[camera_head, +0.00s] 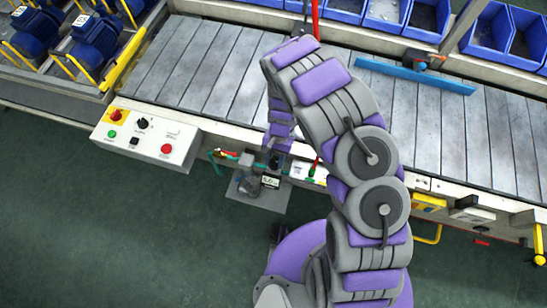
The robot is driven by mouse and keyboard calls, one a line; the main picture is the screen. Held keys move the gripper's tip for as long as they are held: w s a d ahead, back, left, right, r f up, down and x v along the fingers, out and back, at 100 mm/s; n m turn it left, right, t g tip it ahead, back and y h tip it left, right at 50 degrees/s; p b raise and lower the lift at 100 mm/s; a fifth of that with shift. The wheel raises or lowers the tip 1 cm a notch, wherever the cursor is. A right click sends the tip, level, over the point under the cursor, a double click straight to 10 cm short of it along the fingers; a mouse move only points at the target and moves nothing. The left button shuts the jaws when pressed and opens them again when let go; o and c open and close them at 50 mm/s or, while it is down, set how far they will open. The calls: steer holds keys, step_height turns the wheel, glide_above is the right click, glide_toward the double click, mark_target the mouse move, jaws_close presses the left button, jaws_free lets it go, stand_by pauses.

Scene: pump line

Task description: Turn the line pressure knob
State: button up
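My grey and purple arm rises from the bottom, bends at the top and reaches down to the front edge of the line. My gripper (273,160) is small and dark there, partly hidden by my own arm, and its finger opening does not show. Just below it is a grey regulator-like unit with a small lit display (270,182), on a grey plate (258,198). A white control box (150,135) to the left carries a black knob (143,123). I cannot read which knob is for line pressure, or tell whether my gripper touches one.
The slatted conveyor (200,70) runs behind. Blue motors (95,40) stand in a yellow-edged rack at upper left. Blue bins (485,30) line the back right. A yellow handle (428,235) sticks out at right. The green floor in front is open.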

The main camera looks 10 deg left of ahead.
steer(key=shift+w+d+r, duration=0.1)
steer(key=shift+w+d, duration=0.05)
steer(key=shift+d, duration=0.05)
steer(key=shift+c, duration=0.3)
steer(key=shift+a, duration=0.1)
steer(key=shift+a, duration=0.15)
steer(key=shift+m+y+p, duration=0.4)
steer(key=shift+m+p, duration=0.15)
steer(key=shift+m, duration=0.15)
steer(key=o, duration=1)
